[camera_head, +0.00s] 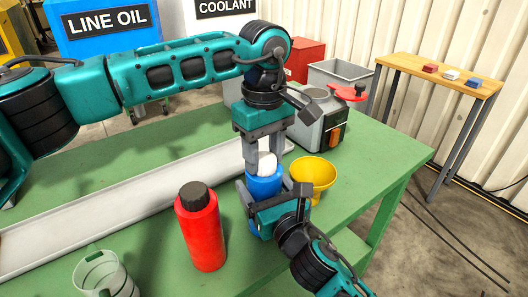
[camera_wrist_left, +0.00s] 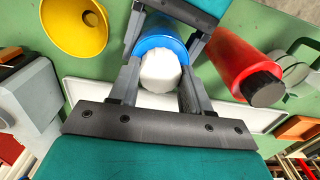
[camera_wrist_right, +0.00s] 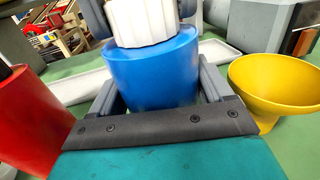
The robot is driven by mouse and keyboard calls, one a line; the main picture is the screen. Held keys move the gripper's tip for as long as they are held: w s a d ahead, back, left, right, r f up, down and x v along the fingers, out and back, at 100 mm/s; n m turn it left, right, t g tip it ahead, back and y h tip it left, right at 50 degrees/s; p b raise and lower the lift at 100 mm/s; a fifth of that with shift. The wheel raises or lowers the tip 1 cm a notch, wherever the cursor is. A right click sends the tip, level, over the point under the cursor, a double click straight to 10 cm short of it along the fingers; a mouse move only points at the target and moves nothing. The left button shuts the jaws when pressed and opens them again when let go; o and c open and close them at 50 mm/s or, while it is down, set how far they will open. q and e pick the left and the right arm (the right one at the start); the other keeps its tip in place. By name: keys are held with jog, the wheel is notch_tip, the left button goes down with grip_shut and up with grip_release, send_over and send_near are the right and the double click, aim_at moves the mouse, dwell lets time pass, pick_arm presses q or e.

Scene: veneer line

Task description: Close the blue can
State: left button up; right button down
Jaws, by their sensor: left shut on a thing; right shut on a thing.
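The blue can (camera_head: 262,186) stands upright on the green table, with a white cap (camera_head: 267,163) at its top. My left gripper (camera_head: 262,155) comes down from above and is shut on the white cap. In the left wrist view the cap (camera_wrist_left: 160,72) sits between the fingers, over the blue can (camera_wrist_left: 158,35). My right gripper (camera_head: 262,205) is shut around the blue can's body from the front. In the right wrist view the can (camera_wrist_right: 152,70) fills the space between the fingers, and the white cap (camera_wrist_right: 142,20) is on its top. How tightly the cap is seated cannot be told.
A red bottle with a dark cap (camera_head: 200,228) stands left of the can. A yellow funnel (camera_head: 313,174) is close on the right. A clear measuring cup (camera_head: 103,275) is at the front left. A long pale tray (camera_head: 120,208) lies behind, and a grey machine (camera_head: 318,118) stands at the back.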

pick_arm(q)
jog(key=o, duration=1.1)
jog(key=shift+r, duration=0.1)
notch_tip(320, 180, up, 12)
jog(key=shift+f, duration=0.1)
pick_arm(e)
grip_release()
jog(key=shift+s, duration=0.1)
pick_arm(q)
jog(key=shift+f, duration=0.2)
pick_arm(e)
jog(key=v, duration=1.2)
jog(key=shift+s+d, duration=0.2)
jog(key=shift+s, duration=0.15)
